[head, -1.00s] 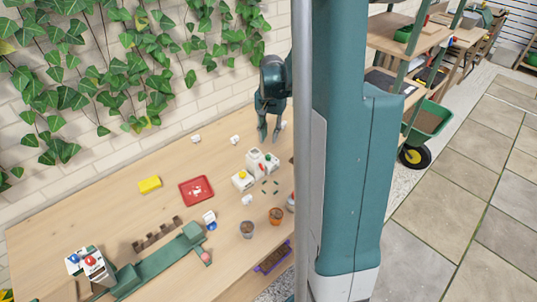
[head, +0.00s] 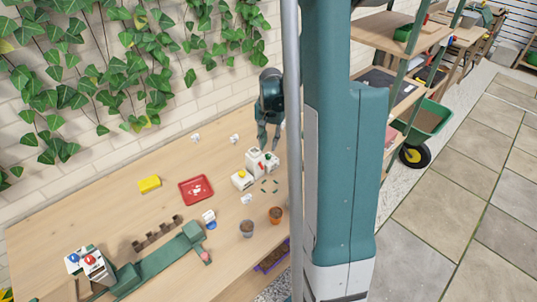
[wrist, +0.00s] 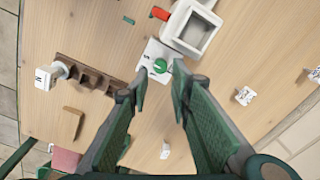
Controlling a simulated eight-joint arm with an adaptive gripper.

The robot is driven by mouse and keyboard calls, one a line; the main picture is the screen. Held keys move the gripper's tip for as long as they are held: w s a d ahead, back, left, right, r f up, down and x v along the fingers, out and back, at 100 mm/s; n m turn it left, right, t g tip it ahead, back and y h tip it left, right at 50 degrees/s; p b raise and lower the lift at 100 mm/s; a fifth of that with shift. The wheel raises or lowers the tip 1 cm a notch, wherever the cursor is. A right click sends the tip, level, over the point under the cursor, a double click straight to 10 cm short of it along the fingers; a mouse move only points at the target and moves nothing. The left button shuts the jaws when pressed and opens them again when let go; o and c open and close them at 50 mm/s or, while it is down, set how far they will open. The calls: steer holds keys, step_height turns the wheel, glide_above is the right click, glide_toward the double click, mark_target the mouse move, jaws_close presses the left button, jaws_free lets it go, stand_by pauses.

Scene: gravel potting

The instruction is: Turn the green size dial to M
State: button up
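The green size dial (wrist: 160,66) sits on a white plate with small dark letters (wrist: 152,57), beside a white square-mouthed hopper (wrist: 190,28) with a red part. I cannot tell which letter the dial points at. In the head view, the white dispenser (head: 253,158) shows the small green dial (head: 268,155) on its top. My gripper (wrist: 157,86) is open and empty, its two fingertips apart on the near side of the dial. In the head view, my gripper (head: 268,146) hangs just above and behind the dispenser.
A white box with a yellow top (head: 242,179) stands beside the dispenser. A red tray (head: 196,190), yellow block (head: 149,184), and two pots (head: 247,228) (head: 276,215) are on the table. A brown notched rack (wrist: 90,75) and small white labelled blocks (wrist: 245,96) lie around the gripper.

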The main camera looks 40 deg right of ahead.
mark_target(268, 155)
steer(key=shift+f+b, duration=0.35)
steer(key=shift+f, duration=2.8)
steer(key=c, duration=0.6)
